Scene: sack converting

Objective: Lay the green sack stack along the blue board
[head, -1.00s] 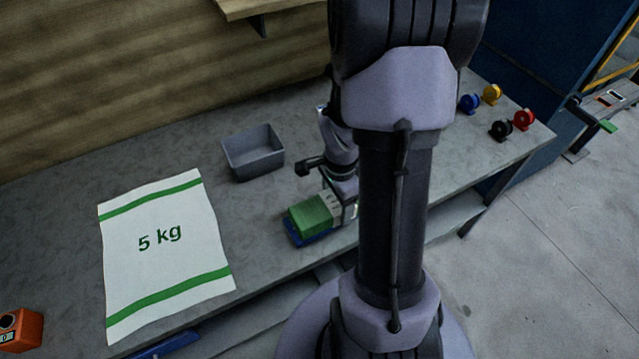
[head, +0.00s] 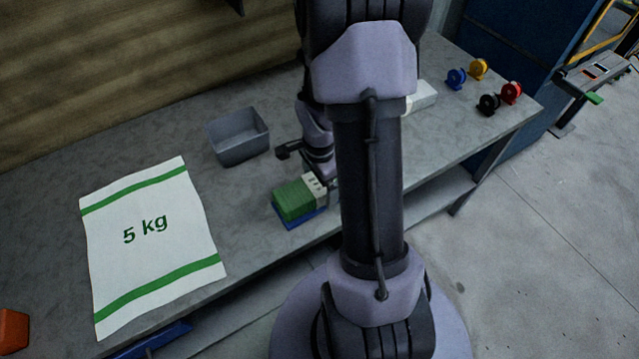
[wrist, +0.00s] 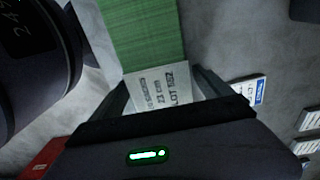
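The green sack stack (head: 294,200) has a white printed end (head: 315,186) and lies over the blue board (head: 303,220). The board shows as a blue edge along the stack's near side. In the wrist view the stack's green part (wrist: 145,32) runs away from my gripper (wrist: 160,85). The fingers flank the white printed end (wrist: 158,88), one at each side, with no clear gap. Whether they press on it cannot be told. In the head view my arm hides most of the gripper and the board's right part.
A grey bin (head: 238,137) stands behind the stack. A large white "5 kg" sack (head: 150,245) lies flat at left. An orange device (head: 12,328) is at the lower left. Several coloured spools (head: 487,88) stand at far right. The bench between bin and sack is clear.

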